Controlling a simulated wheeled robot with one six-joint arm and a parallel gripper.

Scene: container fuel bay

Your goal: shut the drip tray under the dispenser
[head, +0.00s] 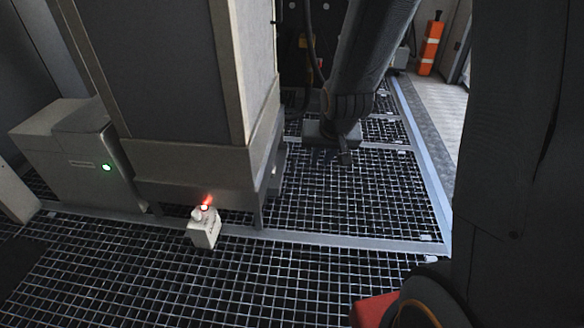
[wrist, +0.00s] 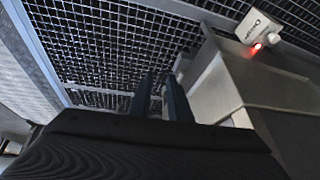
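The dispenser is the tall grey cabinet (head: 160,70) at left centre in the head view; its lower metal casing shows at the right in the wrist view (wrist: 265,90). A grey piece that looks like the drip tray (head: 279,168) sticks out low on the cabinet's right side, partly hidden by the corner post; how far it is out I cannot tell. My gripper (head: 333,158) is to the right of it, apart from it, pointing down over the grating. In the wrist view its two dark fingers (wrist: 160,98) stand apart with nothing between them.
A small white box with a red light (head: 204,230) stands on the grating before the dispenser. A grey unit with a green light (head: 75,155) stands left. An orange post (head: 430,45) is at back right. Grating right of the dispenser is clear.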

